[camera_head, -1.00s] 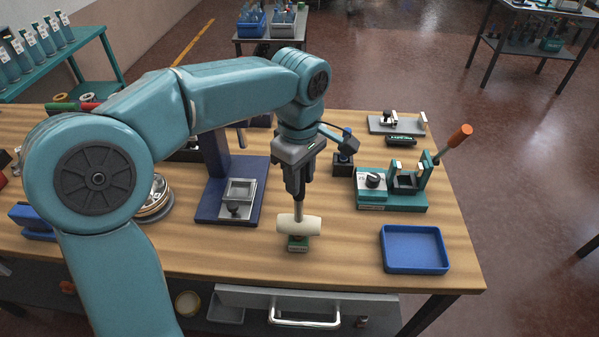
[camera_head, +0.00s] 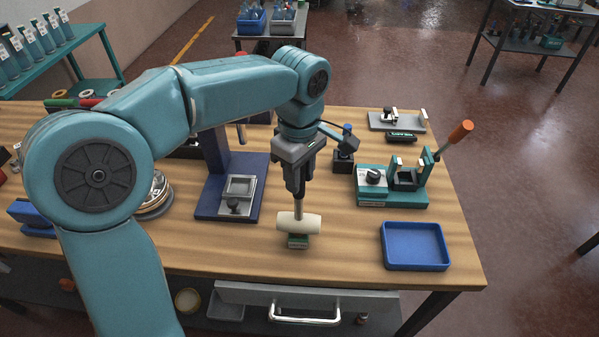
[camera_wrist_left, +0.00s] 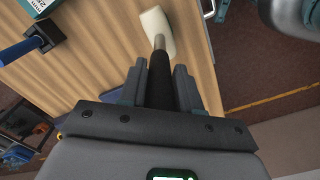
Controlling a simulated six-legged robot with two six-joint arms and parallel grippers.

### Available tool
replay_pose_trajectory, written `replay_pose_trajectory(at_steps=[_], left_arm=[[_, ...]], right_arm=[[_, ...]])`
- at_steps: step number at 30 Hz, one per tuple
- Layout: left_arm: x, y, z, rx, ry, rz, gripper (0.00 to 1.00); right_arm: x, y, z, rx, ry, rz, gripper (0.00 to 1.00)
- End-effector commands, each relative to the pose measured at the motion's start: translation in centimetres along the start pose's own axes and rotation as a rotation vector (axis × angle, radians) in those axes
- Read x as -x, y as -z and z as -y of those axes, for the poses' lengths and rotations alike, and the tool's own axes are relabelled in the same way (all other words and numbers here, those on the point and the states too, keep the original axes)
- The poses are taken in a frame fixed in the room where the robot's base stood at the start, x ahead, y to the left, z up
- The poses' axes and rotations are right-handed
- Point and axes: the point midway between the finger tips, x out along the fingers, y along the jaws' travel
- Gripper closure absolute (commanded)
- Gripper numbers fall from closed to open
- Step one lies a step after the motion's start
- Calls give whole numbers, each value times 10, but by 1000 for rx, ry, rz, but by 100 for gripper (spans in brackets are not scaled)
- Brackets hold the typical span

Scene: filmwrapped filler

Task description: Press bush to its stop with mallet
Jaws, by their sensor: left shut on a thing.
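My left gripper (camera_head: 298,190) points down over the front middle of the bench, shut on the handle of the mallet. The mallet (camera_head: 299,224) has a cream barrel-shaped head and hangs head-down. Its head is right over a small green block (camera_head: 298,241) on the bench; I cannot tell whether they touch. In the left wrist view the dark handle runs between the fingers (camera_wrist_left: 160,88) to the cream head (camera_wrist_left: 155,27). The bush cannot be made out; the mallet head may hide it. My right gripper is not in view.
A blue tray (camera_head: 414,266) lies to the right of the mallet. A green fixture with an orange-tipped lever (camera_head: 392,200) stands behind it. A dark blue press stand (camera_head: 218,204) is to the left. The wooden bench top (camera_head: 345,245) is clear between mallet and tray.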

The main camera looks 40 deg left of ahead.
Motion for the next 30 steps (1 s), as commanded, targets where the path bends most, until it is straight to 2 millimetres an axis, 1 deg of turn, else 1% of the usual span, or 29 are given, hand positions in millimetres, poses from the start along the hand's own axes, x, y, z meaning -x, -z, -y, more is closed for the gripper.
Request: replay_pose_trajectory(at_steps=[30], left_arm=[[-8, 0, 0, 0, 0, 0, 100]], right_arm=[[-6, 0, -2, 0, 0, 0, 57]])
